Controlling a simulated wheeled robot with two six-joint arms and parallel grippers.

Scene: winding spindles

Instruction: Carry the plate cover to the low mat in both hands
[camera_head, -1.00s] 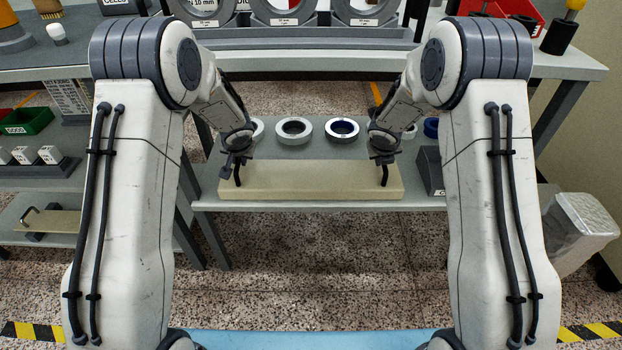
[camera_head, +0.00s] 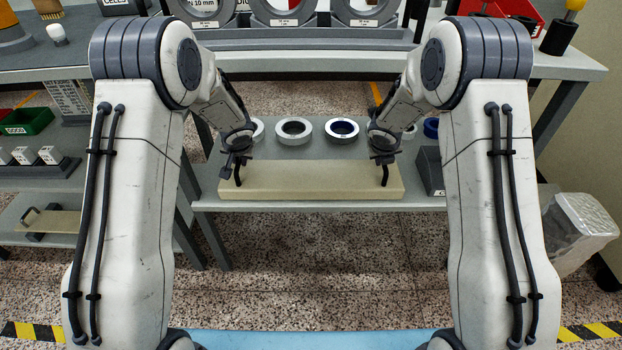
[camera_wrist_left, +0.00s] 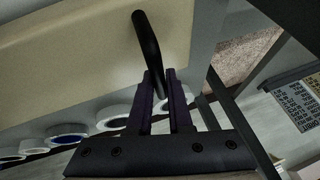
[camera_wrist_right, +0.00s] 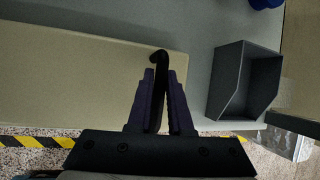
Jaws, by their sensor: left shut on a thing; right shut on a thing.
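The plate cover is a long beige slab (camera_head: 310,182) with a black bent handle near each end. It lies along the front of a low grey table in the head view; I cannot tell whether it rests on the top or hangs just above it. My left gripper (camera_head: 238,160) is shut on the left handle (camera_wrist_left: 147,45), its jaws around the bar in the left wrist view. My right gripper (camera_head: 384,160) is shut on the right handle (camera_wrist_right: 158,58), which also shows in the right wrist view.
Several rings, including a grey one (camera_head: 293,130) and a blue-lined one (camera_head: 341,130), lie behind the cover. A dark grey open bin (camera_wrist_right: 240,85) stands just right of it. A clear-lined bin (camera_head: 580,225) stands at the right.

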